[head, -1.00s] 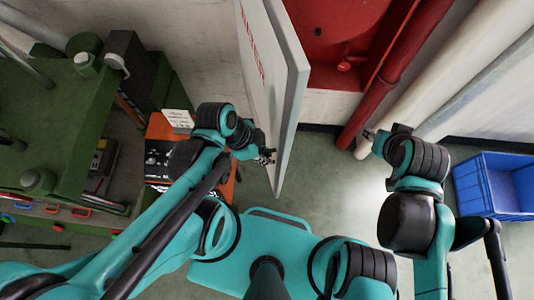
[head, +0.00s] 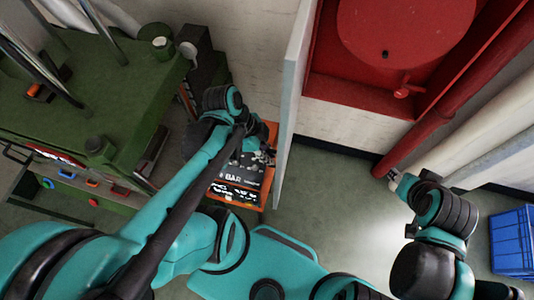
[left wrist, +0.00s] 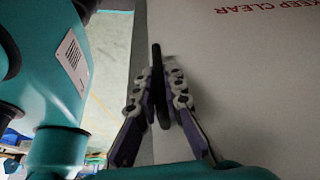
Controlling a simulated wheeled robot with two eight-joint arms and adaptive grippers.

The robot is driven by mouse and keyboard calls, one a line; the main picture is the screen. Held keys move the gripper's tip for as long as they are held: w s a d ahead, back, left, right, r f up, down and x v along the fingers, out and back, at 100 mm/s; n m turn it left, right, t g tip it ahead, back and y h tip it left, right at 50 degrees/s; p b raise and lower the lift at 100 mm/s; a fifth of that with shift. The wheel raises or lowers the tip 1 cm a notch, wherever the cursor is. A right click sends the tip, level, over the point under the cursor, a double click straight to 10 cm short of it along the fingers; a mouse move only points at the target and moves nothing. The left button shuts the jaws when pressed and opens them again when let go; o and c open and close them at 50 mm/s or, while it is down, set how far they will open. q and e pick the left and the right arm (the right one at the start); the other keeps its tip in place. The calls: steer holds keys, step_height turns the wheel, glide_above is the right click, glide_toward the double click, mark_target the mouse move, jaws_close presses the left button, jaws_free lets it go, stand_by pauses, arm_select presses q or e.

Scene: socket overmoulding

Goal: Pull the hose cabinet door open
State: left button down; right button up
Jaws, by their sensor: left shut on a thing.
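The hose cabinet door (head: 288,110) is a pale panel standing open, seen nearly edge-on in the head view, to the left of the red cabinet (head: 345,112). In the left wrist view its face (left wrist: 240,70) carries red "KEEP CLEAR" lettering. My left gripper (head: 264,156) is at the door's near lower part, on its left side. In the left wrist view the left fingers (left wrist: 159,95) are shut on a dark upright bar handle (left wrist: 157,62) near the door's edge. My right gripper (head: 388,174) is away from the door, below the red pipe; its jaws are too small to read.
A red reel disc (head: 420,20) and a small valve (head: 402,92) show in the cabinet. A red pipe (head: 430,140) runs beside it. An orange-and-black box (head: 240,180) and green machine (head: 90,110) stand left. A blue crate (head: 512,240) is at right.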

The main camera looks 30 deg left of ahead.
arm_select(q)
steer(key=shift+a, duration=0.2)
steer(key=c, duration=1.6)
jaws_free()
steer(key=shift+d, duration=0.1)
steer(key=v, duration=1.2)
steer(key=shift+s, duration=0.1)
